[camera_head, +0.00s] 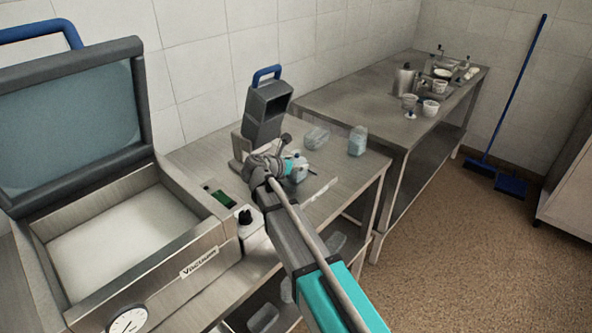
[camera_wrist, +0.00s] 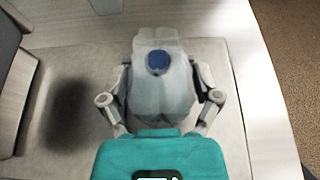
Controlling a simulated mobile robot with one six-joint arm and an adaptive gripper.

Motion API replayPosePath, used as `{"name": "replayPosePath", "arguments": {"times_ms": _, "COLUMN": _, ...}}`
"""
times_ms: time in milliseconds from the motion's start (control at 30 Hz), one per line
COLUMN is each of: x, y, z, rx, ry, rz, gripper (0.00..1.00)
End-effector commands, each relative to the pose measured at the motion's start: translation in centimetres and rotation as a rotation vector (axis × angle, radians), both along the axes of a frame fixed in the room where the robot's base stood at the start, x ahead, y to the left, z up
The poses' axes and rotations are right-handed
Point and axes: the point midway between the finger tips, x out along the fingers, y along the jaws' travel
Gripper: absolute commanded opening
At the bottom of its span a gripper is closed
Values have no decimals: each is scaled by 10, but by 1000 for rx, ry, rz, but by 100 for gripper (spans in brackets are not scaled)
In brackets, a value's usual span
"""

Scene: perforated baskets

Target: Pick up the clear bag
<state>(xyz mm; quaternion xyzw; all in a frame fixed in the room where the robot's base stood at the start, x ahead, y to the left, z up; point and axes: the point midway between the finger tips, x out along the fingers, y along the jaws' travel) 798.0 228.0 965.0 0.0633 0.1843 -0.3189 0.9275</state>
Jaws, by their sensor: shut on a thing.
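The clear bag (camera_wrist: 160,100) is a pale, translucent pouch with a round dark blue spot near its top. In the wrist view it sits upright between the two grey fingers of my gripper (camera_wrist: 164,84), one on each side, and the gripper is shut on it. The teal gripper body hides its near end. In the head view my gripper (camera_head: 284,166) is over the steel table, with the bag (camera_head: 298,170) partly hidden by the fingers. A dark shadow lies to the left in the wrist view; I cannot tell the exact height above the surface.
An open vacuum machine (camera_head: 205,262) stands at left. A grey device with a blue handle (camera_head: 266,108) is behind my gripper. A clear container (camera_head: 316,138) and a jar (camera_head: 357,141) stand beyond. A white bottle (camera_head: 252,236) is nearer. A second table (camera_head: 345,97) holds several vessels.

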Motion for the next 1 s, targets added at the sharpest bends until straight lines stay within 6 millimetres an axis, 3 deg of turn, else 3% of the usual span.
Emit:
{"name": "replayPosePath", "arguments": {"times_ms": 533, "x": 0, "y": 1, "z": 10, "rx": 0, "ry": 0, "rz": 1, "gripper": 26}}
{"name": "replayPosePath", "arguments": {"times_ms": 833, "x": 0, "y": 1, "z": 36, "rx": 0, "ry": 0, "rz": 1, "gripper": 26}}
{"name": "replayPosePath", "arguments": {"times_ms": 1000, "x": -18, "y": -3, "z": 55, "rx": 0, "ry": 0, "rz": 2, "gripper": 26}}
